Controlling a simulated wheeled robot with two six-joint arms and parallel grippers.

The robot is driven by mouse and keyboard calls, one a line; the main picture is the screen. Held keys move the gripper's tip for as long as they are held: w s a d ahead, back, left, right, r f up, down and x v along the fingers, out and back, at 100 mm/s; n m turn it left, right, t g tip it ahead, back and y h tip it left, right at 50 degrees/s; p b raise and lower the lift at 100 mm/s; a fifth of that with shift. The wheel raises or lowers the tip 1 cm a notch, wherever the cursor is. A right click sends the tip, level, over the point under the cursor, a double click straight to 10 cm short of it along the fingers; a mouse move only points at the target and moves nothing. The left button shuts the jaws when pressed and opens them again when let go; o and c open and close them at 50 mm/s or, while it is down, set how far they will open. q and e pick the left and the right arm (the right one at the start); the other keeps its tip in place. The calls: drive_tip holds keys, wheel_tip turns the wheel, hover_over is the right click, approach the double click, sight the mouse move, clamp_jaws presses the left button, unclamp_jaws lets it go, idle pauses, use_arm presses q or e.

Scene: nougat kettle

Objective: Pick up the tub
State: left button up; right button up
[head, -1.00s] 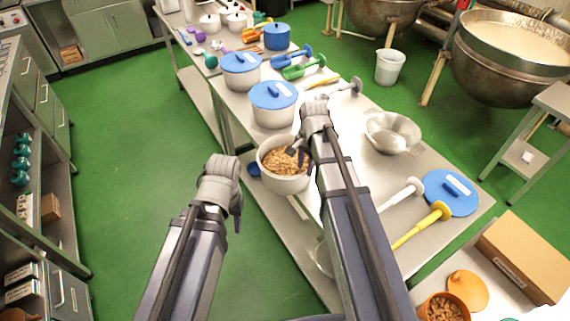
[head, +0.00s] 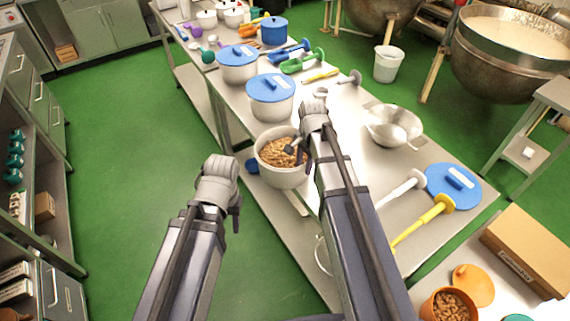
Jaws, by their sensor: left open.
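The tub is a white, lidless round tub (head: 282,178) filled with brown nut-like pieces, upright at the left edge of the steel table. My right gripper (head: 296,150) is at the tub's right rim, with a dark fingertip showing over the contents. Its hand and arm hide part of that rim, and I cannot tell whether the jaws are closed on it. My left gripper (head: 237,216) is open and empty over the green floor, left of the tub and apart from it.
Two blue-lidded white tubs (head: 271,105) stand behind. A steel colander (head: 394,126), a blue lid (head: 453,186) and white and yellow tools (head: 425,220) lie to the right. A cardboard box (head: 525,250) is at lower right. Floor on the left is clear.

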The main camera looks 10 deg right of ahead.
sight(301, 183)
drive_tip(key=shift+a+f+b, duration=0.1)
drive_tip(key=shift+f+b, duration=2.5)
drive_tip(key=shift+b, duration=0.05)
drive_tip(key=shift+r, duration=0.1)
clamp_jaws()
